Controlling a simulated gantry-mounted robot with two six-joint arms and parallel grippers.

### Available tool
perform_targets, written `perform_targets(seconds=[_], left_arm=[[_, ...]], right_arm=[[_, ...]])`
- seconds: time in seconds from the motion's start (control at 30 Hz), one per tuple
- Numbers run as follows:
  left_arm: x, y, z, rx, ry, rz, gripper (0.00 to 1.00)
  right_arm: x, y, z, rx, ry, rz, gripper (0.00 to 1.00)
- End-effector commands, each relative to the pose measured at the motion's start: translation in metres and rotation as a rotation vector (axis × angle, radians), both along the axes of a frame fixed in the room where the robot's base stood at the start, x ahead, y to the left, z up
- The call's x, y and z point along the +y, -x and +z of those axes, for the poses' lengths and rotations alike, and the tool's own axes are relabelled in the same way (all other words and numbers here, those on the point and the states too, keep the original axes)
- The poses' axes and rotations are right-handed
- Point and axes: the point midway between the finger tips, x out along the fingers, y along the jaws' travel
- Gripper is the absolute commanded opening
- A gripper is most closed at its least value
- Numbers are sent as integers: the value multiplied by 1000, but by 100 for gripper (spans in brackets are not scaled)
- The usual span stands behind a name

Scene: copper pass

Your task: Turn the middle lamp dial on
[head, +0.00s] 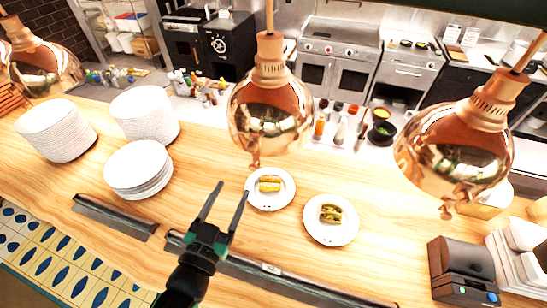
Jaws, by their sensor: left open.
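Copper heat lamps hang over a wooden pass counter. The middle lamp (270,105) hangs at centre, with a small copper dial (254,160) at its lower edge. The right lamp (458,150) has a similar dial (447,208) below it, and the left lamp (42,62) hangs at the upper left. My left gripper (225,198) is open and empty. In the picture it is below and to the left of the middle dial, apart from it. My right gripper is not in view.
Two plates with food (270,203) (331,239) sit on the counter (390,260) below the lamps. Plate stacks (55,130) (145,115) (138,168) stand at left. A dark card device (462,270) and white containers (520,262) are at right. Dark rails line the front edge.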

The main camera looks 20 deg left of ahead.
Motion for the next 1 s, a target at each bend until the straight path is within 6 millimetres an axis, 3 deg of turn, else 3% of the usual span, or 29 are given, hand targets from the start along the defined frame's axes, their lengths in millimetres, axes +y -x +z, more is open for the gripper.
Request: perform_targets(seconds=[0.23,0.5,0.7,1.0], left_arm=[[-1,-15,4,-5,1,-1,63],[-1,-74,4,-5,1,0,63],[-1,-107,4,-5,1,0,63],[-1,-117,3,-7,1,-1,63]], right_arm=[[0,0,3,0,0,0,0],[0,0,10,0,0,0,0],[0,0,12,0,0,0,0],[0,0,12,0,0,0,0]])
